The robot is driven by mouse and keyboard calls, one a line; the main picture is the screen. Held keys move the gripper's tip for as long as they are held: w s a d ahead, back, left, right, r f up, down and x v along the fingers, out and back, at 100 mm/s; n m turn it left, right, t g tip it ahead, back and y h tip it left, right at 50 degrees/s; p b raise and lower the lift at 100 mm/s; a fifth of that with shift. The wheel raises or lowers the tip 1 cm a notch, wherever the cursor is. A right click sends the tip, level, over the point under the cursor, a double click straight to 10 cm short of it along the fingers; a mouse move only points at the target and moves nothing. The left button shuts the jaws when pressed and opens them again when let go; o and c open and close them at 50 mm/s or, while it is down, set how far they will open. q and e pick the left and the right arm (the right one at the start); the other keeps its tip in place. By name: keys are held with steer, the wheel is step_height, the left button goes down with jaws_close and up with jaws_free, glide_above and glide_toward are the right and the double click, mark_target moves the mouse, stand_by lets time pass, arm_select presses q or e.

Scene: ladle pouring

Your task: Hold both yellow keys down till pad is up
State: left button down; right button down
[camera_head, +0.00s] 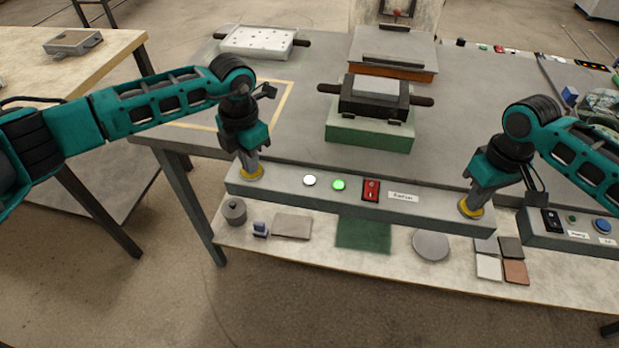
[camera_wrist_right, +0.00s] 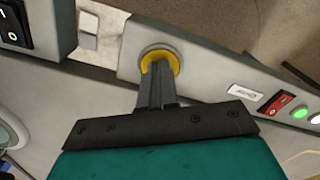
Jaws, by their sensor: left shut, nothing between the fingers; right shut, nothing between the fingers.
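Two yellow keys sit at the two ends of a grey control bar (camera_head: 340,200) along the front of the table. My left gripper (camera_head: 250,172) is shut and empty, its tip on the left yellow key (camera_head: 252,175). My right gripper (camera_head: 471,208) is shut and empty, its tip on the right yellow key (camera_head: 466,211). In the right wrist view the right yellow key (camera_wrist_right: 160,58) shows as a ring around my fingertips. How far either key is pressed cannot be told. A black-framed unit with a grey pad (camera_head: 378,86) sits on a green block (camera_head: 370,132) behind the bar.
Between the keys are a white light (camera_head: 309,180), a lit green light (camera_head: 339,185) and a red switch (camera_head: 371,190). A box with a blue button (camera_head: 602,226) stands at the right. Small plates and weights lie on the lower shelf (camera_head: 385,262).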

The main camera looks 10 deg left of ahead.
arm_select(q)
steer(key=shift+r, duration=3.5)
